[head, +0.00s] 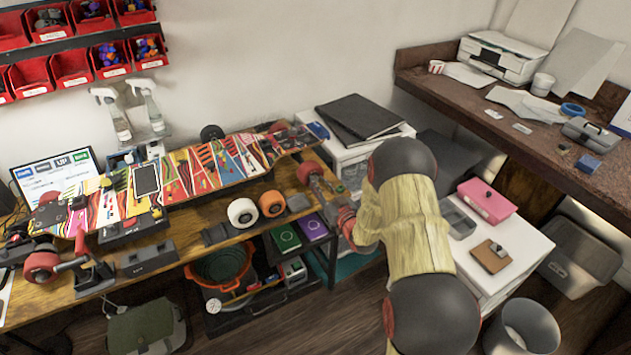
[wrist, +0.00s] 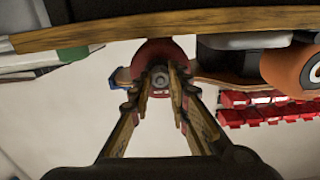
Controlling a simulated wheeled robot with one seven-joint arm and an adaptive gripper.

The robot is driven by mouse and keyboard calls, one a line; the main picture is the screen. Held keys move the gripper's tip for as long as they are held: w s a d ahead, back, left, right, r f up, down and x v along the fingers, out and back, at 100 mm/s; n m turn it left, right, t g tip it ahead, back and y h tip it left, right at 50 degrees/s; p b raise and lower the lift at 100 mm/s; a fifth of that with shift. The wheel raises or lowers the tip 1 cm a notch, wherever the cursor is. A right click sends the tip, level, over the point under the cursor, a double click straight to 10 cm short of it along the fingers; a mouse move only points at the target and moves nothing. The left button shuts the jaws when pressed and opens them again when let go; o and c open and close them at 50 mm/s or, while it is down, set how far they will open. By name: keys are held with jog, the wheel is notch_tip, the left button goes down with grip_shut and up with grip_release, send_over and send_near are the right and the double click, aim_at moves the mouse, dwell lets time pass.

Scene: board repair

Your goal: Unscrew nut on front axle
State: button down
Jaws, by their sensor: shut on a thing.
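The skateboard (head: 215,165), with a bright patterned deck, lies across the workbench. A dark red wheel (head: 308,173) is at its right-hand end, and this wheel (wrist: 160,52) faces me in the wrist view. The grey nut (wrist: 160,80) shows at the wheel's centre, between my fingertips. My gripper (wrist: 161,78) is closed around the nut, one finger on each side. In the head view my gripper (head: 326,190) reaches the wheel from the lower right, and the nut is too small to make out there.
A white wheel (head: 242,212) and an orange wheel (head: 272,203) stand near the bench's front edge (head: 215,241), close to my gripper. A white cabinet (head: 510,250) carries a pink box (head: 485,201) at the right. Red bins (head: 70,67) hang on the wall.

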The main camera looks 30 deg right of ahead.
jog(key=shift+f+n+b, duration=0.1)
jog(key=shift+n+b, duration=0.5)
jog(key=shift+b, duration=0.05)
jog(key=n, duration=0.4)
jog(key=shift+n, duration=0.3)
jog(key=c, duration=1.6)
grip_release()
jog(key=shift+c, duration=0.2)
jog(key=shift+c, duration=0.9)
